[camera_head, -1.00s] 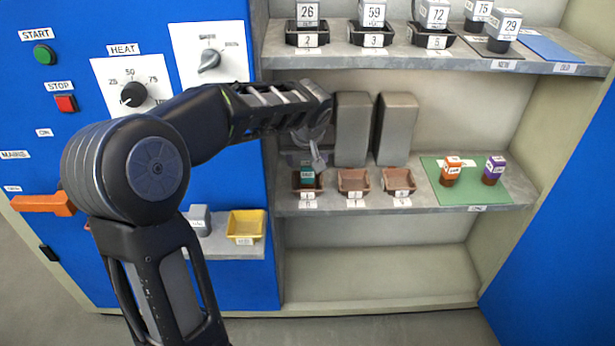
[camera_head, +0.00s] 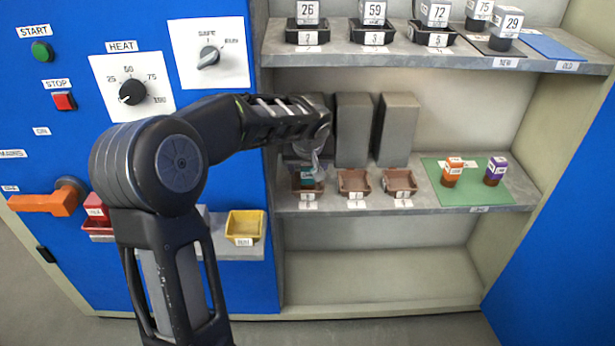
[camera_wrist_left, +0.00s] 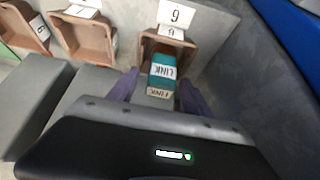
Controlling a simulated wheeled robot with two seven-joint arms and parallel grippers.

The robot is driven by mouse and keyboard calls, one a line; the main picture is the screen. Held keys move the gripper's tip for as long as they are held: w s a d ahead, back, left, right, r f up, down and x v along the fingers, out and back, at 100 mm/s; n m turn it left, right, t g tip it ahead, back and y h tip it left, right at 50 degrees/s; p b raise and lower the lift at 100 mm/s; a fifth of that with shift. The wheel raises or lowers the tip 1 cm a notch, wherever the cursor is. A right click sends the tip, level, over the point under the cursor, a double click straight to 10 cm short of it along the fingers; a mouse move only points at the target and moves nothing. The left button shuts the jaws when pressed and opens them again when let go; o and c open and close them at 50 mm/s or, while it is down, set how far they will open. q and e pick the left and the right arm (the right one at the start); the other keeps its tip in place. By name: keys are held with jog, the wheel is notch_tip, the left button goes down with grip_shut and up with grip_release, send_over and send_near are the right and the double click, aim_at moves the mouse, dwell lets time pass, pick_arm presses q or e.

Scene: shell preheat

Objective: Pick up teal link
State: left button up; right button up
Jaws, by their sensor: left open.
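The teal link (camera_head: 307,179) stands in the leftmost brown tray (camera_head: 309,191) on the middle shelf. In the left wrist view the link (camera_wrist_left: 162,71), with a white "LINK" label, shows in its tray (camera_wrist_left: 187,52). My left gripper (camera_head: 316,172) is at this tray, open, and partly covers the link in the head view. In the wrist view its fingers (camera_wrist_left: 158,92) lie on either side of the link. I cannot tell whether they touch it. My right gripper is in neither view.
Two empty brown trays (camera_head: 354,182) (camera_head: 399,182) stand to the right. Tall grey blocks (camera_head: 395,130) rise just behind the trays. A green mat (camera_head: 476,195) holds an orange container (camera_head: 453,172) and a purple one (camera_head: 495,171). The upper shelf (camera_head: 430,60) is overhead.

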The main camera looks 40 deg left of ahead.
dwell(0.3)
pick_arm(q)
grip_shut()
dwell(0.5)
